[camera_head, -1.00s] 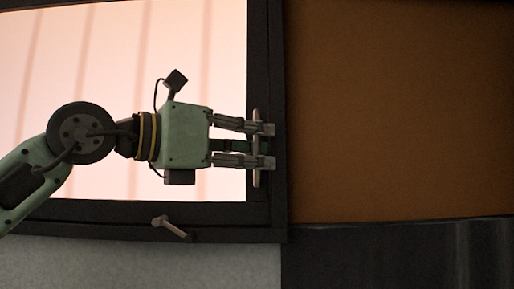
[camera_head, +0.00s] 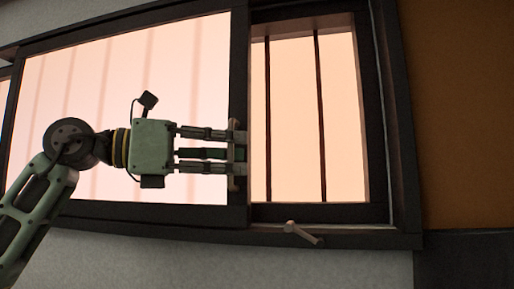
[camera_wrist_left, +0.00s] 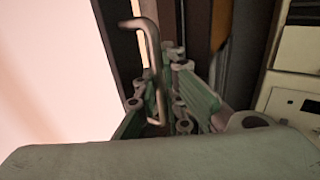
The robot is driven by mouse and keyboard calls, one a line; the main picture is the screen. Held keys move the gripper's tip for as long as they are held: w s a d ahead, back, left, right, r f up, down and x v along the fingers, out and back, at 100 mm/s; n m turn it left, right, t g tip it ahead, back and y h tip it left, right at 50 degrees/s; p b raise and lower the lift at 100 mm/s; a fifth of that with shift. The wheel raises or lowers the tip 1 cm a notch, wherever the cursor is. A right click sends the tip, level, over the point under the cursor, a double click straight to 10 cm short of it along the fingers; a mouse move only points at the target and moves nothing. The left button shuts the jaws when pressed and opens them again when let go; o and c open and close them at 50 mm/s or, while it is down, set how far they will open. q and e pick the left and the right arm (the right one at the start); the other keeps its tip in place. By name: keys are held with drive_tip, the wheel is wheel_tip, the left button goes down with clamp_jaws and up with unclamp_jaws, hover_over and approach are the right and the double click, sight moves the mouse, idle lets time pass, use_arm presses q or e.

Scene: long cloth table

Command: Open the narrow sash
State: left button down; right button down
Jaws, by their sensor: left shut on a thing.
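The sash (camera_head: 239,75) is a dark-framed pane over a bright pinkish window. It stands slid to the left, with an open gap (camera_head: 345,120) between its right stile and the right jamb. A pale upright bar handle (camera_head: 236,184) sits on that stile. It also shows in the wrist view as a bent metal bar (camera_wrist_left: 150,35). My left gripper (camera_head: 238,152) reaches in from the left and is shut on the handle; its fingers partly hide the bar. My right gripper is not in view.
Dark vertical bars (camera_head: 321,120) stand behind the gap. A pale peg-like lever (camera_head: 303,233) sticks out from the lower window frame (camera_head: 350,238). A brown wall panel (camera_head: 460,120) is to the right, with a dark panel (camera_head: 465,262) below it.

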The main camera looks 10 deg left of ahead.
use_arm(q)
drive_tip(key=shift+a, duration=1.15)
drive_tip(key=c, duration=2.1)
unclamp_jaws()
drive_tip(key=v, duration=1.1)
drive_tip(key=shift+s+a, duration=0.15)
drive_tip(key=shift+a, duration=0.15)
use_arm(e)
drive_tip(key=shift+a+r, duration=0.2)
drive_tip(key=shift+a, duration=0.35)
